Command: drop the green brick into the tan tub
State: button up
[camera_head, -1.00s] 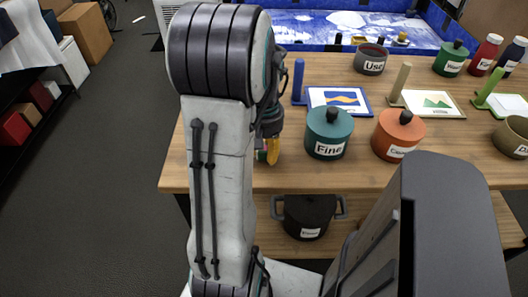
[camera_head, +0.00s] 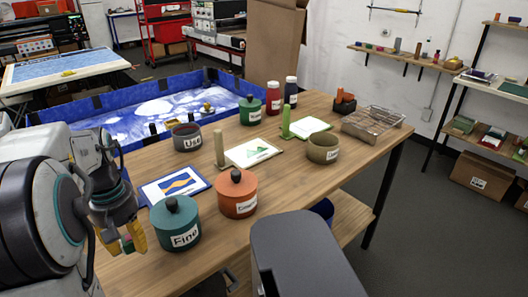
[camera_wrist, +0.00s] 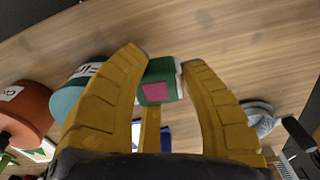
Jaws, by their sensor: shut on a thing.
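The green brick (camera_wrist: 157,68), with a pink patch on one face, is between the yellow fingers of my gripper (camera_wrist: 165,60) in the wrist view. My gripper is shut on it. In the head view my gripper (camera_head: 124,242) is at the lower left, beside the teal pot, and the green brick (camera_head: 127,245) shows small between its fingers.
A lidded teal pot (camera_head: 174,228) and a lidded orange pot (camera_head: 237,197) stand between my gripper and the tub. Framed pictures, a grey open pot (camera_head: 187,137), a green pot (camera_head: 250,111), bottles and a wire rack (camera_head: 373,124) share the table (camera_head: 290,190). Bare wood lies around the tub.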

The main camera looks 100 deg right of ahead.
aim_at(327, 157)
jog(key=z, duration=4.25)
jog(key=k, duration=0.5)
